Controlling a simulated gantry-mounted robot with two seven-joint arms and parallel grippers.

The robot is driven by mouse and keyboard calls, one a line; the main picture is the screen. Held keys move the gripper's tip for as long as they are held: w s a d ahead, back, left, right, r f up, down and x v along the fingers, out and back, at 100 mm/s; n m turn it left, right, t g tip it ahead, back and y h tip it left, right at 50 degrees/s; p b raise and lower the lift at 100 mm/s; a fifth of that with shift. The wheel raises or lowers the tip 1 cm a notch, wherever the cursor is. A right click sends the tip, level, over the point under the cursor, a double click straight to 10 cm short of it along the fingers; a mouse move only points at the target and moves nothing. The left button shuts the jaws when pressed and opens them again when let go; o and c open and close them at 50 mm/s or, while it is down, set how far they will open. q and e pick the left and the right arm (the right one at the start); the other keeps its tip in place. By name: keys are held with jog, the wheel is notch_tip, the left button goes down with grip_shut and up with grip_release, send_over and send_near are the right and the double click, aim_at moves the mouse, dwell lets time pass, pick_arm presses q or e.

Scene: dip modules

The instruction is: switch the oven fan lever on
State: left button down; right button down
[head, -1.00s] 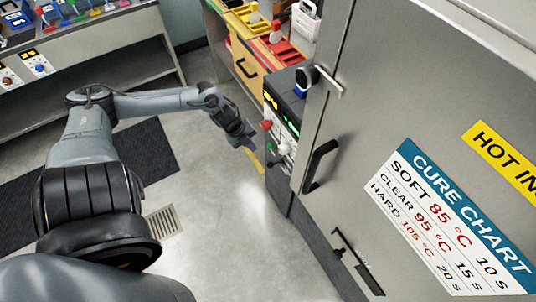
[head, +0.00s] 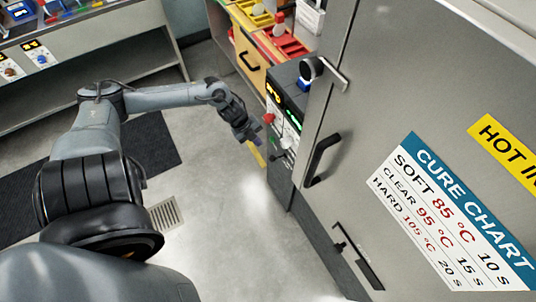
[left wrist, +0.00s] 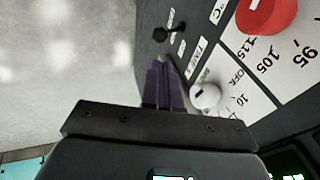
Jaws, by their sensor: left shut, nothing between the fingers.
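The oven's control panel (head: 284,122) is on the narrow side of the steel oven. In the left wrist view, a black lever (left wrist: 168,33) sticks out of the panel beyond my fingertips. Its label is too small to read, and I cannot tell its on or off position. My left gripper (head: 255,140) is beside the panel's lower part. Its purple fingers (left wrist: 163,72) are shut and empty, pointing toward the lever, with a visible gap to it. A white timer knob (left wrist: 205,95) is just right of the fingers. My right gripper is not in view.
A red temperature knob (left wrist: 265,12) is farther right on the panel, also visible in the head view (head: 268,118). The oven door handle (head: 320,158) stands out to the right. Open floor (head: 225,200) lies below and left of my gripper.

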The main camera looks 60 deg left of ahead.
aim_at(271, 157)
pick_arm(q)
jog(key=b+x, duration=0.3)
jog(key=x, duration=0.8)
jog(key=shift+b, duration=0.4)
jog(key=shift+f, duration=0.15)
